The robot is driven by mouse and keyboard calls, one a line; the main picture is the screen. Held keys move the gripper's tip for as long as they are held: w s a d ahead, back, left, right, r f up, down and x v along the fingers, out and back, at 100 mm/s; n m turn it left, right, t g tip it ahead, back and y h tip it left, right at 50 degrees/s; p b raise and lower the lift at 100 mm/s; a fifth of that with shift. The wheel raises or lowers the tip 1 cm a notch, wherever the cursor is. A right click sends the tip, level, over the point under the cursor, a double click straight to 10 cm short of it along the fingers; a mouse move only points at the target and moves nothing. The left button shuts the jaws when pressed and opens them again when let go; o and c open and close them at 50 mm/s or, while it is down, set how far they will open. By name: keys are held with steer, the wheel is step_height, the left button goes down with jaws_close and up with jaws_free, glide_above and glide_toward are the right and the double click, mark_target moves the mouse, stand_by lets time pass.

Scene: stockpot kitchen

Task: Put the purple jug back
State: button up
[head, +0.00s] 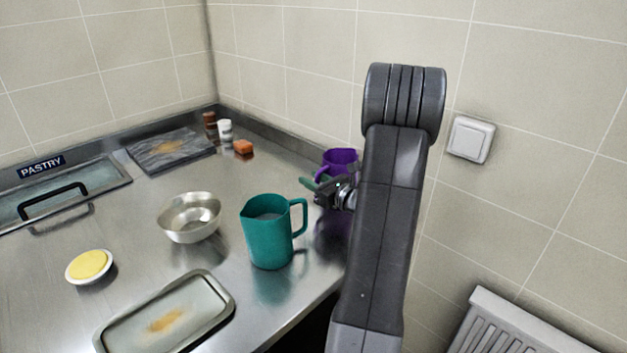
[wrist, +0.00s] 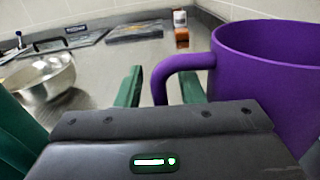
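The purple jug (head: 341,156) is at the right side of the counter near the wall, mostly hidden behind my arm and gripper in the head view. In the wrist view the purple jug (wrist: 270,85) fills the right side, its handle pointing left. My gripper (wrist: 160,88) has its two green fingers apart, with the jug's handle between them. I see gaps between handle and fingers. The gripper (head: 322,184) also shows in the head view, beside the jug. The jug's base is hidden, so its contact with the counter cannot be seen.
A teal jug (head: 267,232) stands close to the left of my gripper. A steel bowl (head: 189,217), a tray (head: 222,291), a yellow-filled dish (head: 89,266), a dark board (head: 165,150), an orange block (head: 243,147) and two small shakers stand around. A tiled wall rises behind.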

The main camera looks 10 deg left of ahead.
steer(key=b+v, duration=0.1)
steer(key=v, duration=1.1)
steer(key=shift+r, duration=0.15)
stand_by(0.5)
